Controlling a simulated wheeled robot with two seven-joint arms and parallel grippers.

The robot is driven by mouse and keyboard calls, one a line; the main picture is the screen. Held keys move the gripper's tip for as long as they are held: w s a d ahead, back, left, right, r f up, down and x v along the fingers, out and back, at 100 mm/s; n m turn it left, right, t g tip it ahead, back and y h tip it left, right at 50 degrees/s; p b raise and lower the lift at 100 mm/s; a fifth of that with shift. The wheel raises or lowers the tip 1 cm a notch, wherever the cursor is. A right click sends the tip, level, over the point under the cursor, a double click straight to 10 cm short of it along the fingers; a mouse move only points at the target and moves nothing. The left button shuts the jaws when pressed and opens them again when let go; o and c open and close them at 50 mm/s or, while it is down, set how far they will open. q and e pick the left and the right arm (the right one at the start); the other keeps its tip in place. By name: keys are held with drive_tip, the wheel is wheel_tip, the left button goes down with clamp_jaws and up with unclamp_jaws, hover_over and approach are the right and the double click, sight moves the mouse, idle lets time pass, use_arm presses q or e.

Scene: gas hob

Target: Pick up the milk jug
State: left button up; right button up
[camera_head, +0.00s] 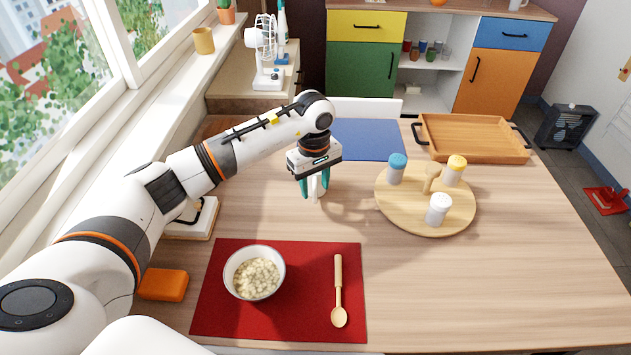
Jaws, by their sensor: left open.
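My left gripper (315,189) reaches in from the left and points down over the table's middle, its teal fingers apart. A narrow white shape shows between and just below the fingers; the gripper hides most of it, so I cannot tell whether it is the milk jug. No other clear milk jug shows on the table. My right gripper is not in view.
A round wooden board (400,214) with several shakers stands right of the gripper. A wooden tray (463,151) and blue mat (372,141) lie behind. A red mat (302,319) with a bowl (254,272) and spoon (338,292) lies in front. The table's right front is clear.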

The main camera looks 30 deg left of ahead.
sight(316, 201)
use_arm(q)
drive_tip(key=shift+d+f+p, duration=0.2)
drive_tip(key=shift+f+p, duration=0.25)
drive_tip(key=shift+f, duration=2.25)
clamp_jaws()
